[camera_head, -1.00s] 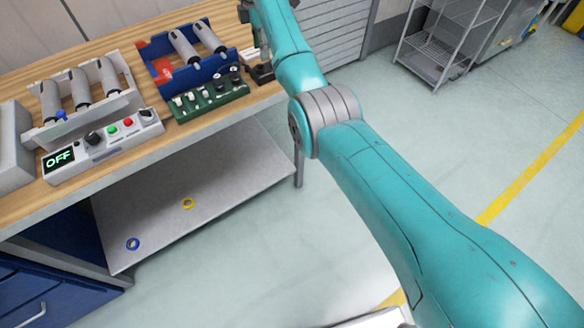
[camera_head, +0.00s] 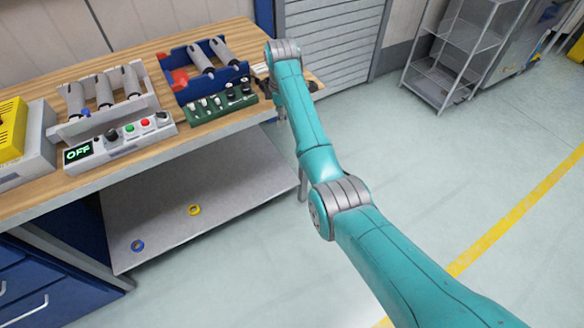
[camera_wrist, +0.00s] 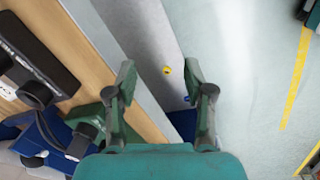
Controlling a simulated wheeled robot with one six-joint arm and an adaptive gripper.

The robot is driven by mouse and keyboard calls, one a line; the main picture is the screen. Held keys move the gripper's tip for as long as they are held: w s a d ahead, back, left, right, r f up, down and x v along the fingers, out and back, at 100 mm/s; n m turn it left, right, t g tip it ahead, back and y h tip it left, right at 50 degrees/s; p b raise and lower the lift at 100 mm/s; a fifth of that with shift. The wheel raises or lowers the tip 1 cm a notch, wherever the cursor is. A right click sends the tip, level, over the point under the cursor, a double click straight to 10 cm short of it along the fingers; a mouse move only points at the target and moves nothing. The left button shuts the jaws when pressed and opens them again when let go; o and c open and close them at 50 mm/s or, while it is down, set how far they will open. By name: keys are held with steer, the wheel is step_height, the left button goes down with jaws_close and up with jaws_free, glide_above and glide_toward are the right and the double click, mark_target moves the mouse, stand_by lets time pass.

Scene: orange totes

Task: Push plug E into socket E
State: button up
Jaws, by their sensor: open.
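My gripper (camera_wrist: 160,82) is open in the wrist view, with nothing between its fingers. It points down past the bench's front edge, above the lower shelf and floor. In the head view my arm hides most of it at the bench's right end. A green board (camera_head: 220,112) with several dark and pale knob-like pieces stands near that end. In the wrist view a black box (camera_wrist: 45,62) with white lettering lies left of the gripper. I cannot make out the letter E, so I cannot tell which piece is plug E or socket E.
A blue holder (camera_head: 180,97) and a white holder (camera_head: 70,130) carry grey cylinders. A control panel (camera_head: 165,134) reads OFF. A yellow box (camera_head: 12,130) stands far left. The lower shelf (camera_head: 160,235) holds two rings. Floor on the right is clear; a wire rack stands behind.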

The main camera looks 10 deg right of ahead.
steer(key=s+f+m+t, duration=0.1)
steer(key=s+f, duration=0.3)
steer(key=f, duration=0.4)
steer(key=s+d+f+m+t, duration=0.1)
steer(key=s+f, duration=0.3)
steer(key=f, duration=0.5)
steer(key=shift+d+f+m, duration=0.15)
steer(key=shift+d+m, duration=0.15)
steer(key=shift+m, duration=0.2)
steer(key=shift+s, duration=0.15)
